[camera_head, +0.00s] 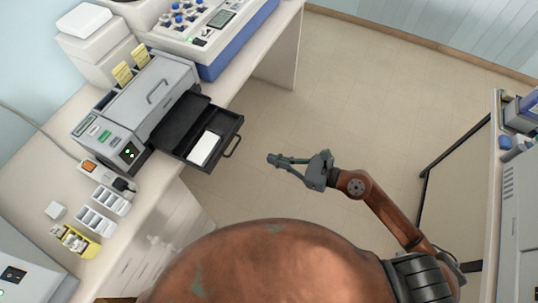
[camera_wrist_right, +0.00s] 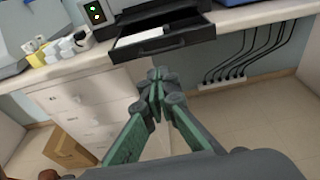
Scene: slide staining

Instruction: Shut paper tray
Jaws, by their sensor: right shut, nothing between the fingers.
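The paper tray (camera_head: 222,128) is a black drawer pulled out from the front of the grey printer-like machine (camera_head: 151,97), with a white stack of paper (camera_head: 204,148) lying in it and a handle (camera_head: 232,147) on its front. In the right wrist view the open tray (camera_wrist_right: 185,37) shows ahead of my fingers. My right gripper (camera_head: 273,159) is shut and empty, in the air to the right of the tray and apart from its handle. It also shows in the right wrist view (camera_wrist_right: 157,76). My left gripper is not in view.
A white and blue instrument (camera_head: 215,35) stands behind the machine on the bench. White racks (camera_head: 103,209) and a yellow holder (camera_head: 76,241) stand in front of it. A cardboard box (camera_wrist_right: 70,148) is on the floor under the bench. The floor (camera_head: 330,100) beyond my right gripper is clear.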

